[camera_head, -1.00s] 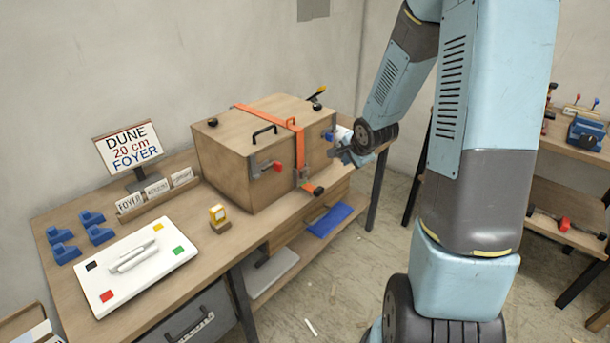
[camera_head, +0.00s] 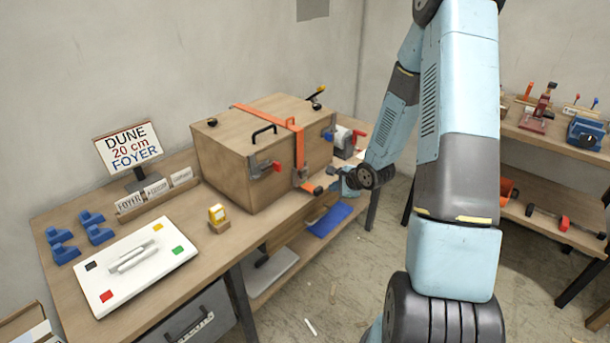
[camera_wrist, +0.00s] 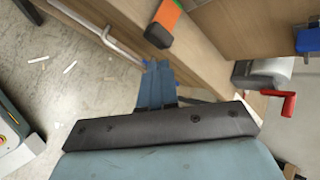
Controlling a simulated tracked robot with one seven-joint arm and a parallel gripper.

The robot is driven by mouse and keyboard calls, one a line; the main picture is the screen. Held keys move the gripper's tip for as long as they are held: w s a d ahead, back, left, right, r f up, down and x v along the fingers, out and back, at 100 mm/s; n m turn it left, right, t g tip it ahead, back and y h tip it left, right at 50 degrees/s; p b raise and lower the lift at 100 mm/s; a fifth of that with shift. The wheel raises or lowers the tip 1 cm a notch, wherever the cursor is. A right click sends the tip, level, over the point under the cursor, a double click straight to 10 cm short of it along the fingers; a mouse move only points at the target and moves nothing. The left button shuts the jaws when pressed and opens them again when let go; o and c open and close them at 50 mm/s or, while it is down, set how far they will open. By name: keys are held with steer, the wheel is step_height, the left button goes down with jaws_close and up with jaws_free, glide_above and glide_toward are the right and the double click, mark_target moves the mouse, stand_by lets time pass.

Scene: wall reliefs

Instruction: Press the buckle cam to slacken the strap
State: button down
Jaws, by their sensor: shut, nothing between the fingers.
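A wooden box (camera_head: 224,176) sits on the workbench with an orange strap (camera_head: 270,115) over its top and down its front. The orange end (camera_wrist: 168,14) and dark tip (camera_wrist: 158,36) also show in the wrist view. My gripper (camera_head: 337,182) is shut and empty, just right of the tip, apparently apart from it. Its blue fingers (camera_wrist: 157,68) point toward the tip.
A grey device with a red handle (camera_wrist: 285,103) stands right of the box. A metal bar (camera_wrist: 95,30) lies left of my fingers in the wrist view. A blue item (camera_head: 329,220) lies on the lower shelf.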

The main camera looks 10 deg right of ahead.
steer(key=shift+w+a, duration=0.85)
steer(key=shift+w, duration=0.35)
steer(key=shift+w+a, duration=0.85)
steer(key=shift+w, duration=0.3)
steer(key=shift+w+a, duration=0.85)
steer(key=shift+w, duration=0.35)
steer(key=shift+w+a+r, duration=0.1)
steer(key=shift+w+a, duration=0.15)
steer(key=shift+w, duration=0.1)
steer(key=shift+w+a, duration=0.3)
steer(key=shift+w, duration=0.1)
stand_by(0.8)
steer(key=shift+s+d, duration=0.55)
steer(key=shift+s, duration=0.2)
steer(key=shift+s+d, duration=0.75)
steer(key=shift+s, duration=0.25)
steer(key=shift+s+d, duration=0.7)
steer(key=shift+s, duration=0.3)
